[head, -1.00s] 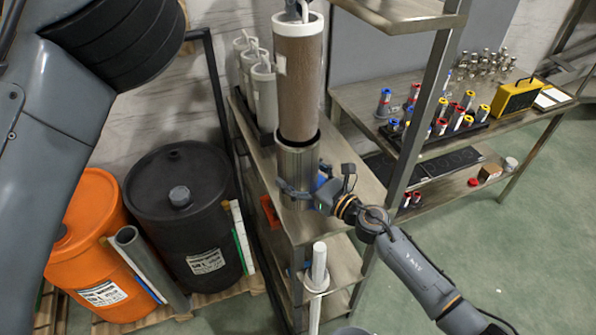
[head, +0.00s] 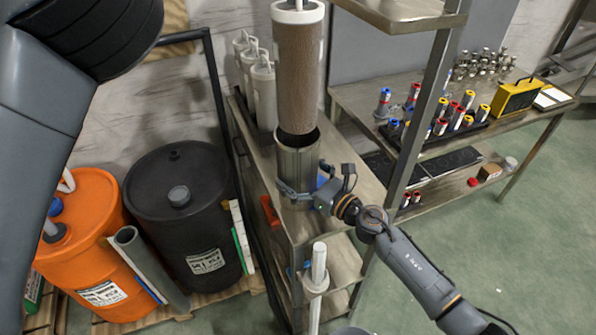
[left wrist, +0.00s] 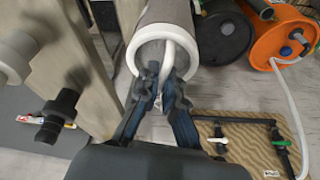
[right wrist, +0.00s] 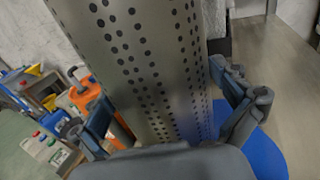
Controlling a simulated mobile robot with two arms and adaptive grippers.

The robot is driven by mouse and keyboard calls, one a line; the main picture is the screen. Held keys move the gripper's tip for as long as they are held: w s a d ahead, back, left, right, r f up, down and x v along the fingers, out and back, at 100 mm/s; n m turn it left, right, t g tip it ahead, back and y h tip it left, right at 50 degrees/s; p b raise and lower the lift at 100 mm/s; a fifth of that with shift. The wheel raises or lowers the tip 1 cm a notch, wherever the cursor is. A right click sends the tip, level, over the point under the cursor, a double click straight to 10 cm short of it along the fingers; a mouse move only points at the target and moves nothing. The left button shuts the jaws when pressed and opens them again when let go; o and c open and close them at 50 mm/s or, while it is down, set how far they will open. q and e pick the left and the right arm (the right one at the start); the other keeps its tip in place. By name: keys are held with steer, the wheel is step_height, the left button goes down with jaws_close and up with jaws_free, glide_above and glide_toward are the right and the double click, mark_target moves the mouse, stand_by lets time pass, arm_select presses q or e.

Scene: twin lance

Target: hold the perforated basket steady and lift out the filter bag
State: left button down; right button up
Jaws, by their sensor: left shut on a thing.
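The filter bag (head: 298,75), a brown mesh cylinder with a white collar, hangs upright over the perforated basket (head: 297,172). Its lower end is at the basket's dark open mouth; I cannot tell how much is still inside. My left gripper (left wrist: 163,78) is shut on the bag's white handle (left wrist: 169,52); it is above the head view. The steel basket stands on the shelf. My right gripper (head: 304,192) has a finger on either side of the basket, below its rim; its holed wall fills the right wrist view (right wrist: 150,65). Whether both fingers press on it is unclear.
White canisters (head: 262,92) stand behind the basket on the steel shelf (head: 262,165). A shelf post (head: 425,110) rises close to the right arm. A black drum (head: 180,215) and an orange drum (head: 80,245) stand at left. A bench (head: 350,98) holds colored-cap tubes.

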steer(key=v, duration=1.2)
